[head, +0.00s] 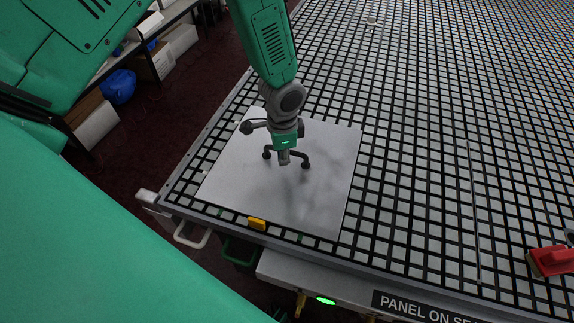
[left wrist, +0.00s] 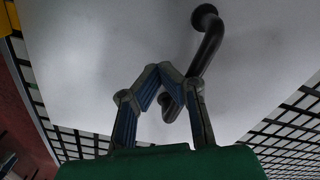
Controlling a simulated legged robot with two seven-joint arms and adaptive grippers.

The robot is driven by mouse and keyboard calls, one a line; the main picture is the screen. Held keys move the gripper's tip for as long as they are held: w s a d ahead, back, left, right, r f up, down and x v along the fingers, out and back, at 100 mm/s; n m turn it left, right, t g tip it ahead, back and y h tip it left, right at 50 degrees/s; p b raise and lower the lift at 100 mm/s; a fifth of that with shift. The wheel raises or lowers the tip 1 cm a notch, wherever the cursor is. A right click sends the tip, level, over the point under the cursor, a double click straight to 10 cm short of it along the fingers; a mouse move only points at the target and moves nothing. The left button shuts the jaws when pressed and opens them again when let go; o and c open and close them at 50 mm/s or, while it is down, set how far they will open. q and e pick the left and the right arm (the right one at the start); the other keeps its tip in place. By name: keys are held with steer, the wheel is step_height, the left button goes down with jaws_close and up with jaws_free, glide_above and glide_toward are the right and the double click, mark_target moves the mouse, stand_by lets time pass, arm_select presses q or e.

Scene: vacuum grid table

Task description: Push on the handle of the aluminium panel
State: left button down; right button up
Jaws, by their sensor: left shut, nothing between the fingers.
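The aluminium panel (head: 290,200) is a flat light-grey square lying on the grid table near its left corner. Its dark handle (head: 304,160) is a bar on two feet, near the middle of the panel. My left gripper (head: 284,160) is shut and empty, pointing down at the handle's middle, and hides part of it. In the left wrist view the fingertips of my left gripper (left wrist: 160,72) meet beside the handle (left wrist: 212,42), which runs behind one finger over the panel (left wrist: 90,50). I cannot tell whether they touch. My right gripper is not in view.
A yellow block (head: 257,224) sits at the panel's front edge. The black-lined grid table (head: 440,130) is mostly clear to the right. A red object (head: 552,261) lies at the far right. A shelf with boxes and a blue item (head: 118,87) stands at the left.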

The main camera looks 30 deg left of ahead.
arm_select(q)
steer(key=shift+w+p, duration=0.3)
steer(key=shift+p, duration=0.15)
stand_by(1.1)
steer(key=shift+s, duration=0.15)
steer(key=shift+s+d+f+p, duration=0.1)
steer(key=shift+s+p, duration=0.3)
steer(key=shift+s, duration=0.5)
steer(key=shift+s+d, duration=0.2)
steer(key=shift+s, duration=0.6)
step_height(320, 180, up, 3)
steer(key=p, duration=0.3)
step_height(320, 180, up, 2)
steer(key=shift+r+p, duration=0.2)
steer(key=shift+p, duration=0.2)
steer(key=shift+r, duration=1.35)
